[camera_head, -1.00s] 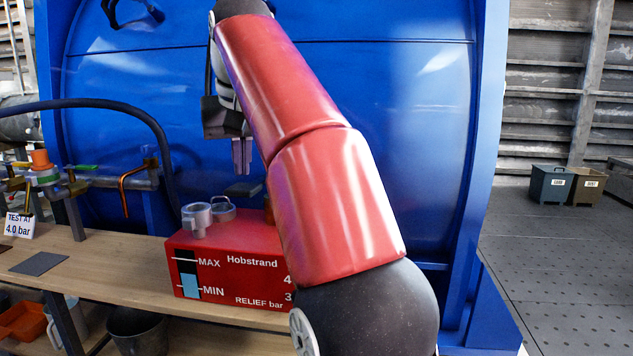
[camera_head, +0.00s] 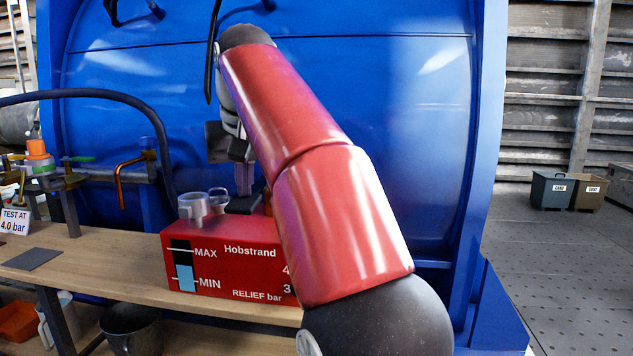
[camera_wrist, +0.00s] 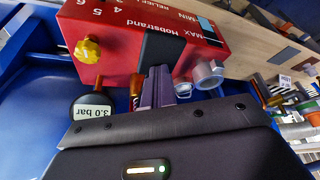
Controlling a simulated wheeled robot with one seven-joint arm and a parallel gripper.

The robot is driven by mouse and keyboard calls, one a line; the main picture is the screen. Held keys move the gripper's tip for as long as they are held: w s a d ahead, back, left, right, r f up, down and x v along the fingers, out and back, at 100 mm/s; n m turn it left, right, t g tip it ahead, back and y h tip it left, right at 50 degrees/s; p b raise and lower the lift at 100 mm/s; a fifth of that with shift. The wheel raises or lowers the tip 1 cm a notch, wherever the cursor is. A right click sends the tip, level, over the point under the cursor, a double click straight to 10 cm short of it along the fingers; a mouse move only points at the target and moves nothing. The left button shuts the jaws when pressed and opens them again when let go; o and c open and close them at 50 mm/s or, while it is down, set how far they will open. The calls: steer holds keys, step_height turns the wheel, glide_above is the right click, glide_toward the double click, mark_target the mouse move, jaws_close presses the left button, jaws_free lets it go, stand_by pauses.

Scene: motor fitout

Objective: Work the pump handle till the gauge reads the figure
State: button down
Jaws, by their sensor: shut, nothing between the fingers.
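The red pump box (camera_head: 225,262), marked Hobstrand, stands on the bench; its sight glass (camera_head: 184,272) shows blue fluid between MAX and MIN. A dark flat pad, seemingly the pump handle's end (camera_head: 243,205), sits low above the box top; it also shows in the wrist view (camera_wrist: 160,52). My gripper (camera_head: 244,192) is shut and empty, pointing down with its fingertips at the pad. In the wrist view my fingers (camera_wrist: 156,75) meet or overlap the pad; contact is not certain. The round gauge (camera_wrist: 91,110) reads 3.0 bar. A sign (camera_head: 15,221) says TEST AT 4.0 bar.
A yellow knob (camera_wrist: 88,50) is on the box beside the relief scale. A metal filler cup (camera_head: 194,206) stands on the box top near my fingers. Pipework with valves (camera_head: 65,180) is at left. The big blue casing (camera_head: 410,120) stands close behind.

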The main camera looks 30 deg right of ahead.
steer(key=shift+s+a+r+p, duration=0.1)
steer(key=shift+r+p, duration=2.35)
steer(key=shift+p, duration=0.65)
steer(key=shift+s+a+r, duration=0.1)
steer(key=shift+s+r, duration=0.05)
steer(key=shift+r, duration=0.8)
steer(key=shift+b, duration=0.3)
steer(key=f+b, duration=0.4)
steer(key=f, duration=0.1)
steer(key=f+b, duration=0.2)
steer(key=f, duration=0.1)
steer(key=shift+w+d+f, duration=0.1)
steer(key=shift+w+d, duration=0.15)
steer(key=shift+w, duration=0.05)
step_height(320, 180, up, 6)
steer(key=p, duration=0.6)
steer(key=shift+s+a, duration=0.15)
steer(key=shift+s+a+r, duration=0.1)
steer(key=shift+s+r, duration=0.05)
steer(key=shift+r, duration=0.95)
